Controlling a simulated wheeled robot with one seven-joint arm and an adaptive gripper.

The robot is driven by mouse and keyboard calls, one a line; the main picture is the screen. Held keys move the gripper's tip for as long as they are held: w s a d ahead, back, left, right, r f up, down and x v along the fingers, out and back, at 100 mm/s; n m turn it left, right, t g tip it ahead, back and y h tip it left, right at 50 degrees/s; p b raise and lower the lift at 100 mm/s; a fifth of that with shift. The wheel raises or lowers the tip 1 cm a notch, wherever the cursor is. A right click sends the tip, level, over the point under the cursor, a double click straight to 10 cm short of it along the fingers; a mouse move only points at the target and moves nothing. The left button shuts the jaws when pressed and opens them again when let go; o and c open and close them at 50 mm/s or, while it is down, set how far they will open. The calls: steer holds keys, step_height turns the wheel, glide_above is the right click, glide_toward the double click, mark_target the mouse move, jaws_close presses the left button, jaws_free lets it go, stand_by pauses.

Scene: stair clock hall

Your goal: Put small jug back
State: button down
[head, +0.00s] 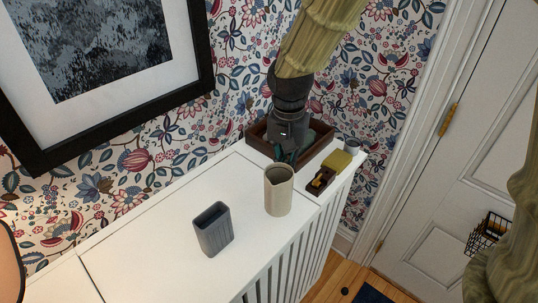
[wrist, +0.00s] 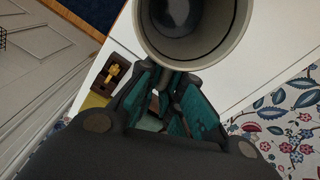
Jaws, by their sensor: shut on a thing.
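The small jug (head: 278,192) is beige and upright at the right part of the white shelf top. My gripper (head: 286,158) reaches down from behind it and is shut on its far side. In the wrist view the jug's round mouth (wrist: 192,56) fills the top middle, and the teal-padded fingers of my gripper (wrist: 172,84) close at its near wall. I cannot tell whether the jug's base touches the shelf or hangs just above it.
A blue-grey rectangular holder (head: 214,231) stands on the white shelf top (head: 160,215) to the left. A dark wooden tray (head: 257,137) is behind my gripper. A small brown box (head: 320,182), a yellow block (head: 337,161) and a grey cup (head: 351,146) crowd the right end.

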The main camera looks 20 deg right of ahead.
steer(key=w+a+f+p, duration=0.1)
steer(key=w+f+p, duration=0.2)
steer(key=w, duration=0.4)
steer(key=shift+a+f, duration=0.4)
steer(key=shift+f, duration=0.15)
steer(key=shift+w+f, duration=0.1)
steer(key=shift+f, duration=0.1)
steer(key=c, duration=1.6)
jaws_free()
steer(key=shift+a, duration=0.15)
steer(key=shift+o, duration=0.2)
